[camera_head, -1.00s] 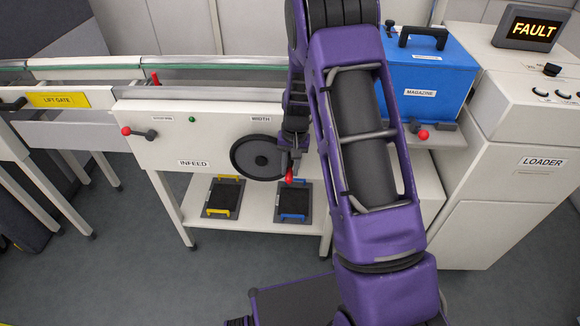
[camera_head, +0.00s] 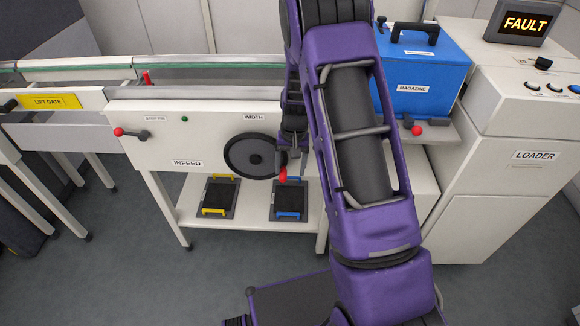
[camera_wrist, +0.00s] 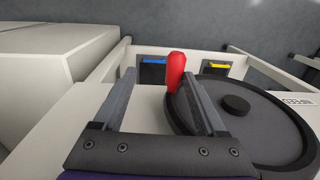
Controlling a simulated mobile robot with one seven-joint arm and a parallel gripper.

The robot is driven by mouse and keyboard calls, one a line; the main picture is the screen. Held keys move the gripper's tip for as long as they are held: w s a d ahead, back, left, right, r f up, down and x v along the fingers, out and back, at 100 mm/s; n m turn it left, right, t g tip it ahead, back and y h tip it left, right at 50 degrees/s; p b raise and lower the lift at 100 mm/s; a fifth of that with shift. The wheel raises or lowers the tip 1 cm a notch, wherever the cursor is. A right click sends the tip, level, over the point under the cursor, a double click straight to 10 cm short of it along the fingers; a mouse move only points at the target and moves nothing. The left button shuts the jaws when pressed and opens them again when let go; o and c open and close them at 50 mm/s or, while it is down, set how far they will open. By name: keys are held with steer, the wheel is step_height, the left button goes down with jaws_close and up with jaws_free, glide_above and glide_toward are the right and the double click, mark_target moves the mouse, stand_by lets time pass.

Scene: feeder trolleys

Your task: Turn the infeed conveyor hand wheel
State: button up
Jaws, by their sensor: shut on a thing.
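The infeed conveyor hand wheel is a dark round disc (camera_head: 244,157) on the white infeed panel, under the WIDTH label. In the wrist view the wheel (camera_wrist: 262,128) fills the right side, with a black hub. Its red handle (camera_head: 282,174) stands at the wheel's lower right rim; it also shows upright in the wrist view (camera_wrist: 176,70). My gripper (camera_head: 288,153) is at the wheel's right edge, partly hidden by my arm. In the wrist view my gripper (camera_wrist: 158,75) has the red handle between its fingers, close against the right finger, and is shut on it.
A shelf below holds a yellow-handled tray (camera_head: 218,196) and a blue-handled tray (camera_head: 290,200). A red-knobbed lever (camera_head: 130,133) is at the panel's left. The blue magazine (camera_head: 425,75) and the loader (camera_head: 500,165) stand right; a display (camera_head: 524,23) reads FAULT.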

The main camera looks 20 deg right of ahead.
steer(key=shift+s+d, duration=0.1)
steer(key=shift+d, duration=0.1)
step_height(320, 180, up, 17)
steer(key=p, duration=0.2)
steer(key=shift+d+r+p, duration=0.2)
steer(key=shift+d+p, duration=0.1)
steer(key=shift+d, duration=0.05)
